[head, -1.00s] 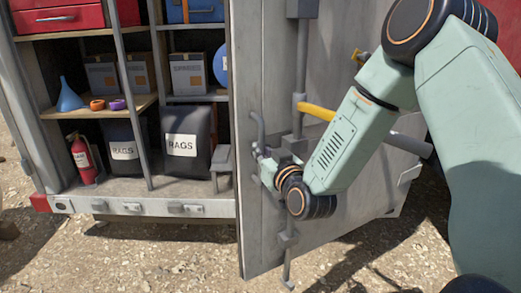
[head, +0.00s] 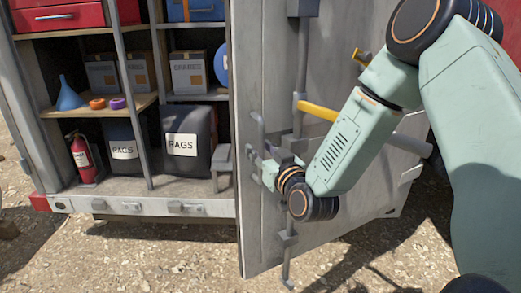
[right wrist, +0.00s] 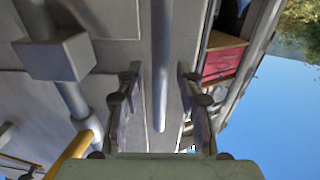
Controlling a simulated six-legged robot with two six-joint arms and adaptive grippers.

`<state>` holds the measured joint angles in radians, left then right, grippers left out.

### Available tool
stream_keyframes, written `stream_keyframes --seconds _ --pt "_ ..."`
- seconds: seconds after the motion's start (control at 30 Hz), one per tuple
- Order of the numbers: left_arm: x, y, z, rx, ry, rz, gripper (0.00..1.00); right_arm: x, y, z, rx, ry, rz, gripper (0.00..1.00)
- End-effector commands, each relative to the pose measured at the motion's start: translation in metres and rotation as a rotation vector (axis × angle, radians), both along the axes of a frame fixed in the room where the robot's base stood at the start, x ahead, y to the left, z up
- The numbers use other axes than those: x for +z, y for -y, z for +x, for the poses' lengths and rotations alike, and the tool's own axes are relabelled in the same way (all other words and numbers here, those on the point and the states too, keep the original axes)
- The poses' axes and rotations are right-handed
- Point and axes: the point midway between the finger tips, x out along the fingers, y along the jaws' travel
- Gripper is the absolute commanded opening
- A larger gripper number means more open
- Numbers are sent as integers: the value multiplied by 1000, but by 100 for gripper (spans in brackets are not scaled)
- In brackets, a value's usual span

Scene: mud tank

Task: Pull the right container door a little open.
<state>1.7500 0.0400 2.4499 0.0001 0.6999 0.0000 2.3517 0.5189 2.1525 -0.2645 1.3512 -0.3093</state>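The right container door (head: 340,215) is a grey panel standing swung open to the right of the container opening. A vertical grey grab bar (head: 257,130) is on it near its left edge, and this bar (right wrist: 161,50) also shows in the right wrist view. My right gripper (head: 258,166) is at the lower part of the bar. In the right wrist view the fingers of the gripper (right wrist: 160,95) stand one on each side of the bar, with visible gaps. The fingertips are small and partly hidden in the head view. My left gripper is not in view.
A yellow lever (head: 317,110) and a vertical locking rod (head: 301,70) are on the door beside my arm. Left of the door, shelves hold boxes, a blue funnel (head: 69,95), rag bags (head: 186,145) and a fire extinguisher (head: 83,158). Bare gravel (head: 170,260) lies in front.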

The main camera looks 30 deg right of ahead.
Motion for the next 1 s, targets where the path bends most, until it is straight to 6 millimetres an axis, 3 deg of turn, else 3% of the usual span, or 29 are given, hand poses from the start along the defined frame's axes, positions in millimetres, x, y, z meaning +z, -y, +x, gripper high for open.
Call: stream_keyframes --seconds 0.3,0.43,1.0 --pt "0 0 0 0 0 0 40 0 -5 -48 -2 1 8 37" --pt "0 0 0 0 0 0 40 0 -6 -60 -2 0 5 37" --pt "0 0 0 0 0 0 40 1 -8 -69 0 1 0 37"
